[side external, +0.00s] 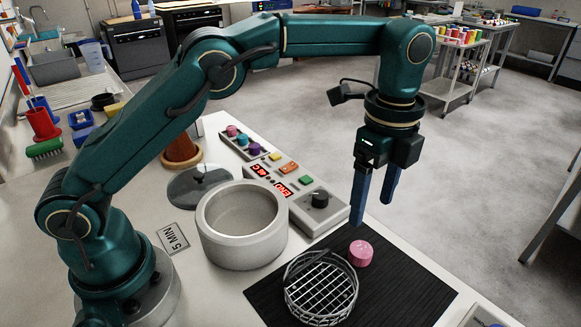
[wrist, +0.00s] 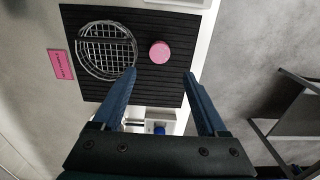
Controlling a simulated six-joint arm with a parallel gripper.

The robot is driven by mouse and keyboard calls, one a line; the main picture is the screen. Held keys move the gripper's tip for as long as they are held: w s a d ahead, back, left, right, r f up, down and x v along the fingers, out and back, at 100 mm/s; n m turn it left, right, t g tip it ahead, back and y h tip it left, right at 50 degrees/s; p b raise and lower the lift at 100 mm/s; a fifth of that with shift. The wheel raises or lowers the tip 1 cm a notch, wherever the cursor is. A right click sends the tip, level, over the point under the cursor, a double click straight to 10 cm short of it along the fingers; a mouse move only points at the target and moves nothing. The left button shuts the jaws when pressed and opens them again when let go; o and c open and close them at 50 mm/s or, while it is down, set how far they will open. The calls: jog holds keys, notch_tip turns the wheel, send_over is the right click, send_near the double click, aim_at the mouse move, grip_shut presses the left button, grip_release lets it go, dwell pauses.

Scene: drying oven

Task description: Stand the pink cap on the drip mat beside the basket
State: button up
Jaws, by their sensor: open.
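The pink cap (side external: 360,253) stands on the black drip mat (side external: 405,295), just beside the wire basket (side external: 320,290), apart from it. In the wrist view the pink cap (wrist: 160,52) lies to the right of the basket (wrist: 107,50) on the ribbed mat (wrist: 150,88). My gripper (side external: 372,207) is above the mat's far edge, with its blue fingers pointing down. It is open and empty, its fingers apart in the wrist view (wrist: 160,73). Nothing is between the fingers, and the cap is clear of them.
An open pot (side external: 242,225) stands left of the mat, with a control panel (side external: 295,190) behind it. A rack (side external: 245,143) holds several coloured caps. A pink label (wrist: 61,64) lies left of the mat. The mat's front right is bare.

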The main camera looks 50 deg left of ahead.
jog(key=s+a+r+n+t, duration=0.3)
jog(key=s+a+r+n, duration=0.3)
jog(key=a+r+n, duration=0.25)
jog(key=s+a+f+n+t, duration=0.1)
jog(key=s+a+f+n, duration=0.1)
jog(key=s+n, duration=0.2)
jog(key=s+a+f+n+t, duration=0.1)
jog(key=s+a+f+n, duration=0.1)
jog(key=s+n, duration=0.3)
jog(key=shift+s+a+f+t, duration=0.15)
jog(key=shift+s+t, duration=0.15)
jog(key=shift+s, duration=1.2)
jog(key=shift+n, duration=0.25)
